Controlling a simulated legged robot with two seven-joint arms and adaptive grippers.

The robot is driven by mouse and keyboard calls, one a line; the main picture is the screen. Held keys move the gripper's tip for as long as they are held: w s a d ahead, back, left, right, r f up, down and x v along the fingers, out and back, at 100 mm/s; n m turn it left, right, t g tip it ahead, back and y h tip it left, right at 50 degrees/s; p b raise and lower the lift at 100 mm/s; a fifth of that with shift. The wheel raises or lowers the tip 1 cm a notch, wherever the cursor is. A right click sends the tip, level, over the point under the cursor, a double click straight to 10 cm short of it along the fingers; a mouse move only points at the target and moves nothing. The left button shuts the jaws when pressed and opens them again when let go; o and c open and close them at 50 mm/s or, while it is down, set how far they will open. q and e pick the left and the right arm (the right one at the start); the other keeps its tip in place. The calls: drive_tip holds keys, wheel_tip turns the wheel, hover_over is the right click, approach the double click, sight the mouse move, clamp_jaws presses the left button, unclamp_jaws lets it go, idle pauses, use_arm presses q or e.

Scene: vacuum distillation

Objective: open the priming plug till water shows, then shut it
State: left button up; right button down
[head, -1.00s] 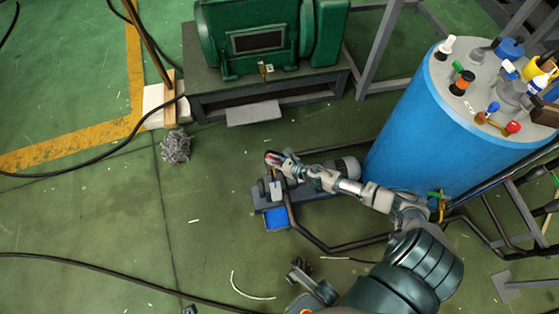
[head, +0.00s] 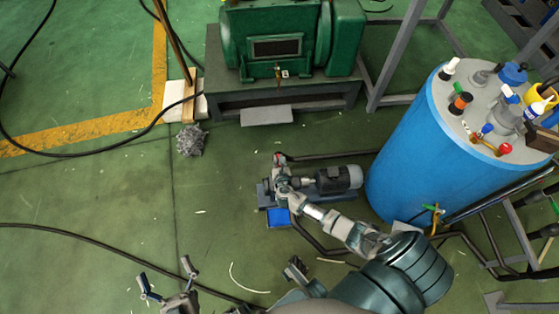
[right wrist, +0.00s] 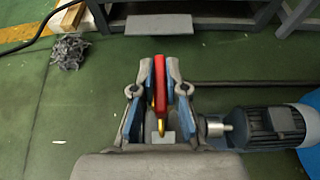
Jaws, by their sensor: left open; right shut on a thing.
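The small pump with its grey motor (head: 338,179) sits on the floor in the middle of the head view, beside the blue tank. My right gripper (head: 281,164) reaches over the pump's left end. In the right wrist view my right gripper (right wrist: 157,92) is shut on a narrow red handle (right wrist: 159,76) with a brass end (right wrist: 160,126), which looks like the priming plug. The handle stands between blue-faced fingers. No water shows around it. The plug's seat is largely hidden by the gripper. My left gripper (head: 166,284) is open and empty above the floor at lower left.
A blue tank (head: 418,160) with valves on top stands at right. A green machine (head: 285,42) sits on a grey stand behind. A blue tray (head: 278,217) lies by the pump. A grey tangle (head: 191,140) and black cables lie on the open green floor at left.

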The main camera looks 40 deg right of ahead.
drive_tip(key=shift+w+d+r+m+h, duration=0.15)
drive_tip(key=shift+w+r+m+h, duration=0.1)
drive_tip(key=shift+m+h, duration=0.05)
drive_tip(key=c, duration=1.3)
unclamp_jaws()
drive_tip(key=shift+c, duration=0.2)
drive_tip(key=shift+o, duration=0.7)
drive_tip(key=shift+s+f, duration=0.1)
drive_tip(key=shift+f, duration=0.1)
drive_tip(key=shift+s+a, duration=0.2)
drive_tip(key=shift+s, duration=0.05)
drive_tip(key=v, duration=1.1)
drive_tip(key=shift+r, duration=0.2)
